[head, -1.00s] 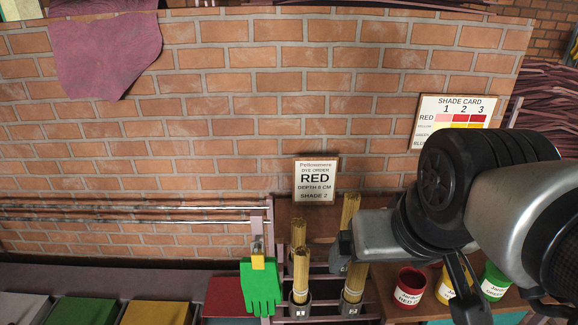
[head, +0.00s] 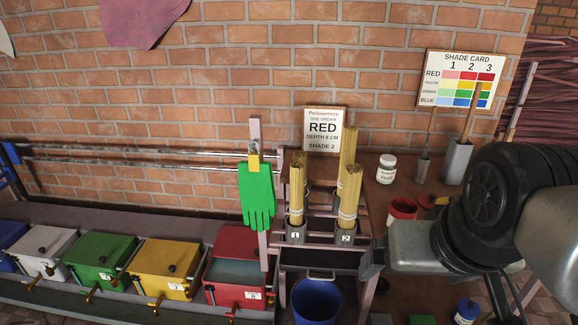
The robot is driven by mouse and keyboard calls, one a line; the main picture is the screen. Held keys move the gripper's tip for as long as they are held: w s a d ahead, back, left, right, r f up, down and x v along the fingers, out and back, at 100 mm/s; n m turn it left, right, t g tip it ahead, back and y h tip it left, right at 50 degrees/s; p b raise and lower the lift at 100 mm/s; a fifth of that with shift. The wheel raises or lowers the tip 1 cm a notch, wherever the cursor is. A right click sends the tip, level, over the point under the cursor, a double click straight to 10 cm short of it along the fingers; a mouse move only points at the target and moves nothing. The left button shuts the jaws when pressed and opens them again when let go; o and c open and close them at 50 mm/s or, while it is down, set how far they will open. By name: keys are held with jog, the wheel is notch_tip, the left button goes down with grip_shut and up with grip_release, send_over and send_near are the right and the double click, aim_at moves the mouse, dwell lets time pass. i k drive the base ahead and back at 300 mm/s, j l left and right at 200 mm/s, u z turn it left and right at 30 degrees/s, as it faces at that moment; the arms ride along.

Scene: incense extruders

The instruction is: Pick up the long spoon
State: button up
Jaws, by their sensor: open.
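No spoon bowl can be made out. Two long thin handles stand upright on the right: a thicker wooden one (head: 470,112) in a tall grey holder (head: 457,163), and a thinner one (head: 429,133) in a smaller grey holder (head: 423,168). I cannot tell whether either is the long spoon. My gripper (head: 372,265) is at the lower right, seen from the side, in front of the wooden bench and left of my dark wrist. It is open, and no held object shows. It is apart from both handles.
A red pot (head: 402,210) and a white jar (head: 386,168) stand on the bench (head: 377,195). Incense bundles (head: 348,185) stand in numbered holders to the left. A green glove (head: 257,195) hangs beside a red vat (head: 238,285). A blue bucket (head: 316,301) is below.

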aim_at(435, 108)
jog(key=i+l, duration=0.15)
jog(key=l, duration=0.25)
jog(key=i+l+u, duration=0.15)
jog(key=l, duration=0.25)
jog(key=i+l, duration=0.1)
jog(key=l, duration=0.3)
jog(key=l+u, duration=0.1)
jog(key=l, duration=0.4)
jog(key=k+l+u, duration=0.15)
jog(key=l, duration=0.35)
jog(key=l+u, duration=0.1)
jog(key=l, duration=0.35)
jog(key=i+j+z, duration=0.15)
jog(key=i, duration=0.3)
